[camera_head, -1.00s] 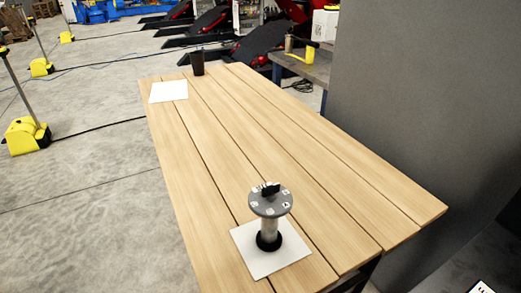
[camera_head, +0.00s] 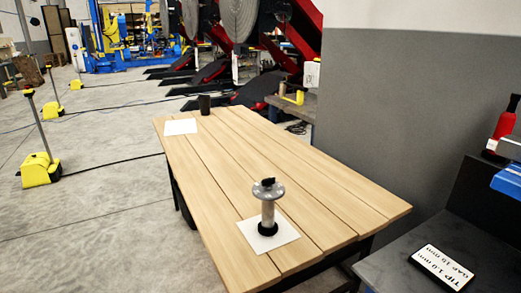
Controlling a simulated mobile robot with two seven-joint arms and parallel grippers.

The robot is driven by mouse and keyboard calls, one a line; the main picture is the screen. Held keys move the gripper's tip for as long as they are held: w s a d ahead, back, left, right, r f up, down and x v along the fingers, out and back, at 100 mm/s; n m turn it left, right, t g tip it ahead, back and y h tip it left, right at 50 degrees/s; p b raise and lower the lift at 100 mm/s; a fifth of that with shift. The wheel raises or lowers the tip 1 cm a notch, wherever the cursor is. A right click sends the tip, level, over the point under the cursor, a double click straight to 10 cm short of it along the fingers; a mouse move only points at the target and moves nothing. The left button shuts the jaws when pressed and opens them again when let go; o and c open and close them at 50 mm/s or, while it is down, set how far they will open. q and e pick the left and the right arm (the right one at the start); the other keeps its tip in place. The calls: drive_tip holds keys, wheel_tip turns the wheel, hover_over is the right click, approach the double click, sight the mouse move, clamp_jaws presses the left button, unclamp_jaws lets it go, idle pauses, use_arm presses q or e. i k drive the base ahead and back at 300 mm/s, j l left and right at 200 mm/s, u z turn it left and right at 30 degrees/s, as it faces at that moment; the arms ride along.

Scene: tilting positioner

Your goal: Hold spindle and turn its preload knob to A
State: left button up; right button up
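The spindle (camera_head: 267,211) stands upright on a white square sheet (camera_head: 285,232) near the front end of the wooden table. It has a black base, a pale metal column and a round grey disc (camera_head: 262,191) on top. A black knob (camera_head: 268,182) sits on the disc. The letter marks on the disc are too small to read now, so I cannot tell which mark the knob faces. Neither of my grippers shows in the view, and nothing touches the spindle.
The plank table (camera_head: 330,185) is mostly clear. A second white sheet (camera_head: 180,127) and a dark cup (camera_head: 204,104) are at its far end. A dark bench (camera_head: 395,275) at right carries a sign (camera_head: 441,266) about tip and gap. A grey wall panel (camera_head: 400,120) stands behind.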

sight(268, 182)
drive_tip(key=k+z, duration=0.1)
drive_tip(key=z, duration=0.25)
drive_tip(key=k+z, duration=0.1)
drive_tip(key=z, duration=0.25)
drive_tip(key=k+l+z, duration=0.1)
drive_tip(key=z, duration=0.25)
drive_tip(key=j+z, duration=0.2)
drive_tip(key=z, duration=0.25)
drive_tip(key=j+z, duration=0.2)
drive_tip(key=z, duration=0.3)
drive_tip(key=k+j, duration=0.1)
drive_tip(key=j, duration=0.45)
drive_tip(key=k+j, duration=0.1)
drive_tip(key=j, duration=0.45)
drive_tip(key=k+j, duration=0.1)
drive_tip(key=j, duration=0.45)
drive_tip(key=k+j, duration=0.1)
drive_tip(key=j, duration=0.45)
drive_tip(key=k+j, duration=0.1)
drive_tip(key=j, duration=0.45)
